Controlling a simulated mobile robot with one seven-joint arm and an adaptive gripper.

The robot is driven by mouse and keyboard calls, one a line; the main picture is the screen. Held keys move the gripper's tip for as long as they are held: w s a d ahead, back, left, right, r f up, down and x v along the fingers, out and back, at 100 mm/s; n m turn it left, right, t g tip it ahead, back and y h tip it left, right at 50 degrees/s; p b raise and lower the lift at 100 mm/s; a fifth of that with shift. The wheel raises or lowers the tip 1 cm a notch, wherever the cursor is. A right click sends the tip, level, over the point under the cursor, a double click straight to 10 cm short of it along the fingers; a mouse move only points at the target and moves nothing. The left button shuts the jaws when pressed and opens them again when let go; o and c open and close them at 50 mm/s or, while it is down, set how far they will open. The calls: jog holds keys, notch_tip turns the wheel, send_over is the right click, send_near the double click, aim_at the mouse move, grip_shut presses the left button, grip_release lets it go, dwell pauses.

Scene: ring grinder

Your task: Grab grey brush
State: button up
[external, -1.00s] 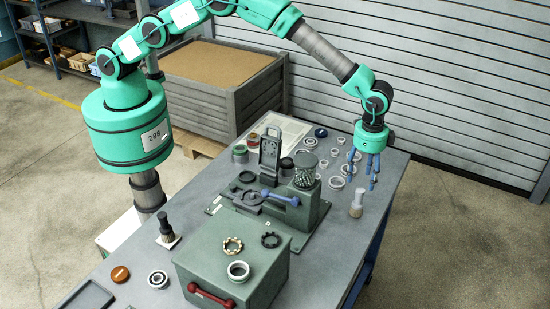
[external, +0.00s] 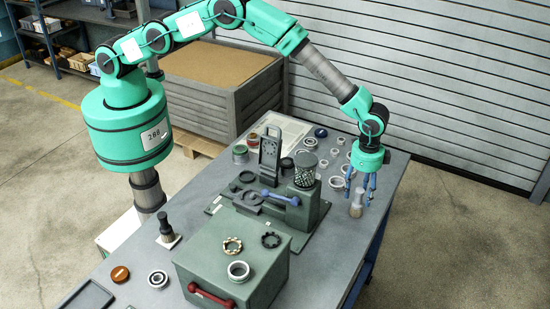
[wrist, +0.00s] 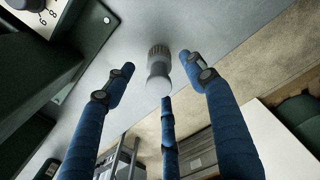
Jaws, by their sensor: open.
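The grey brush (external: 356,206) stands upright on the table near its right edge, a pale handle above a wider tan-grey bristle end. It also shows in the wrist view (wrist: 158,68), centred between the fingertips. My gripper (external: 361,188) points down right over it, with its blue fingers spread around the brush's upper part. The gripper is open, and in the wrist view (wrist: 157,72) gaps show between the fingers and the brush. In the external view the fingers partly cover the brush's handle.
A green grinder machine (external: 310,205) with a blue lever stands left of the brush. Several metal rings (external: 336,182) lie behind it. A dark brush (external: 167,228) stands far left, beside a green box (external: 245,275). The table's right edge is close to the grey brush.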

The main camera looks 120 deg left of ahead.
aim_at(358, 205)
jog(key=shift+f, duration=0.7)
jog(key=shift+f, duration=0.1)
jog(key=shift+f+p, duration=0.55)
jog(key=shift+f, duration=1.9)
jog(key=shift+c, duration=0.2)
grip_shut()
jog(key=shift+r, duration=0.15)
jog(key=shift+r+b, duration=0.6)
jog(key=shift+r, duration=4.25)
